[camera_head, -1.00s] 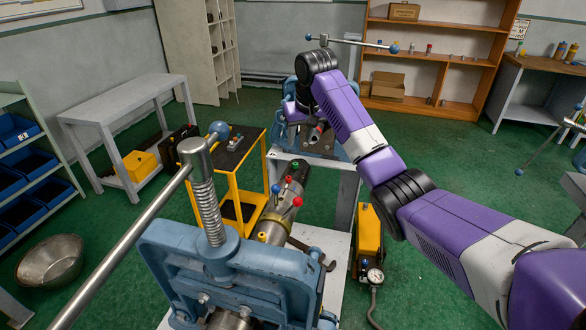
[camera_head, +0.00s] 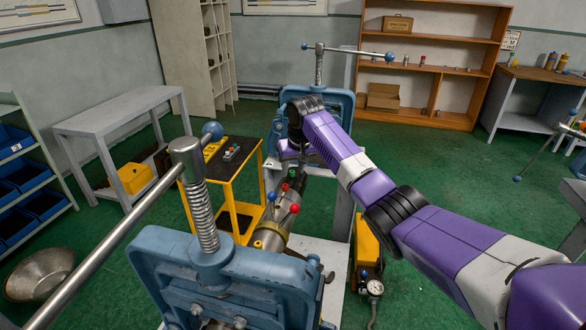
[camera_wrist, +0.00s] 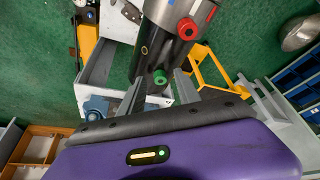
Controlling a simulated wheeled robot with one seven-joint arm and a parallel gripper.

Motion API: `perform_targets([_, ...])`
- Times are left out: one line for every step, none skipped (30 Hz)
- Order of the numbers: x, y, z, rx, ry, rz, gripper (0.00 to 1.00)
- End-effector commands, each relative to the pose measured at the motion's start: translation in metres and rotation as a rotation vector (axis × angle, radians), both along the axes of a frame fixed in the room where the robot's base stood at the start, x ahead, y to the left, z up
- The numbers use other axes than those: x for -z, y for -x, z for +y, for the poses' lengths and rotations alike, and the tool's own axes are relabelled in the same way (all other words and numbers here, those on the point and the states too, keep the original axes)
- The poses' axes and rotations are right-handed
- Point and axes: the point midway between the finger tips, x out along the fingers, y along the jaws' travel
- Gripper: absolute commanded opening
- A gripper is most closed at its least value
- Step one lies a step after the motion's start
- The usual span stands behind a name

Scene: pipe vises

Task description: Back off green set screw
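The green set screw (camera_head: 291,174) sits near the far end of a metal pipe (camera_head: 270,236) held in the near blue vise (camera_head: 227,270). In the wrist view the green screw (camera_wrist: 159,77) is at the dark pipe end, with a red screw (camera_wrist: 187,28) further along.
The far blue vise (camera_head: 344,115) stands behind my gripper. A yellow cart (camera_head: 233,185) is left of the pipe, and a yellow pump with a gauge (camera_head: 372,288) is at right. The near vise's long handle (camera_head: 125,230) crosses the left side.

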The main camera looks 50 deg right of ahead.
Motion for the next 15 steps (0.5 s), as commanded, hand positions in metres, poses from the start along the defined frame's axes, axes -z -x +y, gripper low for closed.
perform_targets([0.0012, -0.0007, -0.0002, -0.001, 0.0, 0.0, 0.4])
perform_targets([0.0017, -0.0009, -0.0003, -0.001, 0.001, -0.001, 0.4])
perform_targets([0.0021, -0.0012, -0.0004, -0.001, 0.001, -0.001, 0.4])
perform_targets([0.0022, -0.0012, -0.0004, -0.001, 0.001, -0.001, 0.4])
perform_targets([0.0022, -0.0012, -0.0004, -0.001, 0.001, -0.001, 0.4])
perform_targets([0.0022, -0.0012, -0.0004, -0.001, 0.001, -0.001, 0.4])
perform_targets([0.0021, -0.0012, -0.0004, -0.001, 0.001, -0.001, 0.4])
perform_targets([0.0021, -0.0011, -0.0004, -0.001, 0.001, -0.001, 0.4])
perform_targets([0.0021, -0.0011, -0.0004, -0.001, 0.001, -0.001, 0.36])
perform_targets([0.002, -0.001, -0.0003, -0.001, 0.001, -0.001, 0.3])
perform_targets([0.002, -0.001, -0.0003, -0.001, 0.001, -0.001, 0.24])
perform_targets([0.002, -0.001, -0.0003, -0.001, 0.001, -0.001, 0.16])
perform_targets([0.002, -0.001, -0.0003, -0.001, 0.001, -0.001, 0.1])
perform_targets([0.002, -0.001, -0.0003, -0.001, 0.001, -0.001, 0.04])
perform_targets([0.002, -0.001, -0.0003, -0.001, 0.001, -0.001, 0.0])
